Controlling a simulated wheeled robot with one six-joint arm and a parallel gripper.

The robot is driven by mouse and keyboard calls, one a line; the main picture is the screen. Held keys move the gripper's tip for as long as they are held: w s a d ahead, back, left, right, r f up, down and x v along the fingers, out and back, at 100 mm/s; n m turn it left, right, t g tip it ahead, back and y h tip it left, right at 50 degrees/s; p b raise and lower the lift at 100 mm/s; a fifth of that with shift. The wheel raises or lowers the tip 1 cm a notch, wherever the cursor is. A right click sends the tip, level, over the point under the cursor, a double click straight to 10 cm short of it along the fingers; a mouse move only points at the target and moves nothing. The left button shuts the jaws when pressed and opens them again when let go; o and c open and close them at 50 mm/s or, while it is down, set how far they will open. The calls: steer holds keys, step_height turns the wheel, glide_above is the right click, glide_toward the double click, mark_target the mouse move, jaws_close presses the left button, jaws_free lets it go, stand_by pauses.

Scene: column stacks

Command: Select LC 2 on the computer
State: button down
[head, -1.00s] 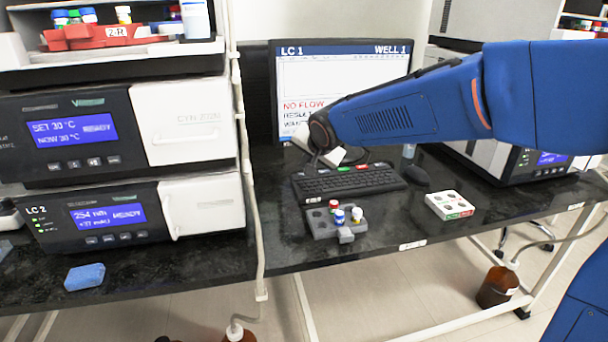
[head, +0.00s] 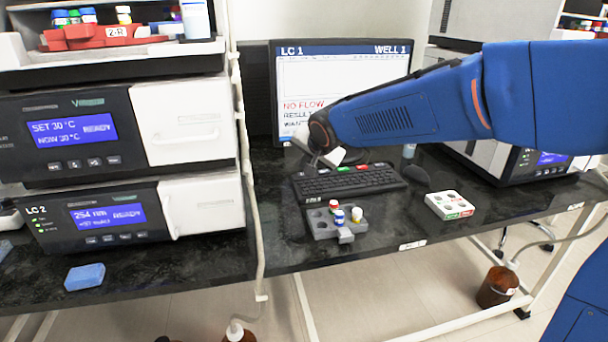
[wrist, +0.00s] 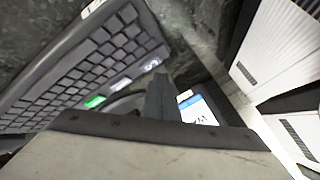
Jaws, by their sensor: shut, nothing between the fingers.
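The computer monitor (head: 345,72) stands at the back of the bench. Its screen reads LC 1 at the left and WELL 1 at the right, with NO FLOW in red below. My arm covers its lower right part. The black keyboard (head: 365,184) lies in front of it, with a few coloured keys along its back edge. A green key (wrist: 94,101) and a pale key (wrist: 121,84) show in the wrist view. My gripper (wrist: 160,82) is shut and empty, beside the keyboard's coloured-key edge. I cannot tell whether it touches a key.
A grey vial rack (head: 322,224) and a white block (head: 449,206) stand in front. The instrument labelled LC 2 (head: 60,227) is at the left, with a blue sponge (head: 85,277) before it. A white tube hangs between.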

mark_target(306, 178)
steer(key=shift+f, duration=0.85)
stand_by(0.7)
steer(key=shift+r, duration=0.15)
stand_by(0.3)
steer(key=shift+r, duration=0.7)
steer(key=shift+r, duration=2.55)
steer(key=shift+d, duration=0.15)
